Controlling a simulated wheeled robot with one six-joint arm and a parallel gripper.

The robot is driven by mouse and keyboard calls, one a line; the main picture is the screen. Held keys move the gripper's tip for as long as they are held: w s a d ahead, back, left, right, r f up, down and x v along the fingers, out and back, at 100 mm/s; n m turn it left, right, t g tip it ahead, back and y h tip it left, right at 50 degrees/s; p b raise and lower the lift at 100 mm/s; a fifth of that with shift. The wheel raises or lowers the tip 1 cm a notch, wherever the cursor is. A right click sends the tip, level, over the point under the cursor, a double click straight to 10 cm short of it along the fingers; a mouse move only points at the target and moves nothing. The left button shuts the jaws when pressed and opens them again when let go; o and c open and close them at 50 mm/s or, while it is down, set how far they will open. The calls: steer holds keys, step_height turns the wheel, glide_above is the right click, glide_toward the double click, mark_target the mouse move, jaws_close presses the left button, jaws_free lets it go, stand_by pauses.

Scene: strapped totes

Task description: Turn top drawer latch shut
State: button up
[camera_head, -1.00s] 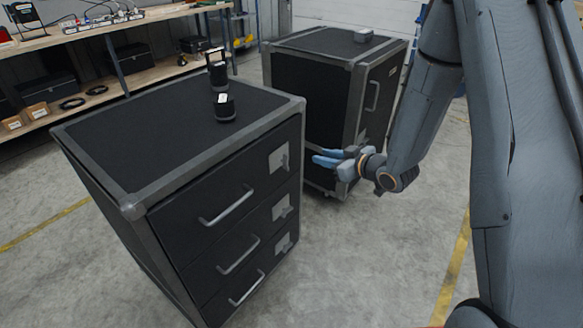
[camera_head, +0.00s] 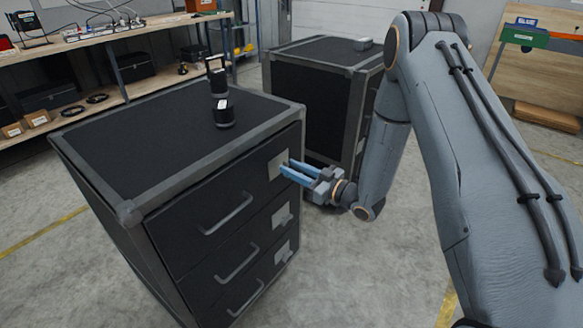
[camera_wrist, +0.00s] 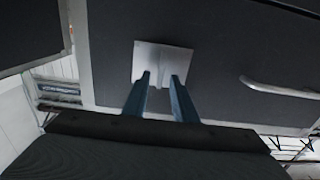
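A dark cabinet with a grey frame (camera_head: 128,213) has three drawers. The top drawer (camera_head: 215,205) looks closed, with a bar handle (camera_head: 228,214) and a light latch plate (camera_head: 279,163) at its right side. My gripper (camera_head: 289,171) reaches in from the right with its blue fingers at this plate. In the wrist view the latch plate (camera_wrist: 163,58) is straight ahead of my gripper (camera_wrist: 160,80). The fingers are apart, one on each side of the narrow latch tab (camera_wrist: 158,78). Whether they touch it cannot be told. The tab is hidden in the head view.
Lower drawers have their own latch plates (camera_head: 282,215) and handles. A black device (camera_head: 222,105) stands on the cabinet top. A second cabinet (camera_head: 315,95) stands behind, close to my gripper. A workbench (camera_head: 120,40) is at the back left. Floor is free at the front right.

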steer(key=shift+w+a, duration=0.2)
steer(key=shift+a, duration=0.1)
jaws_close()
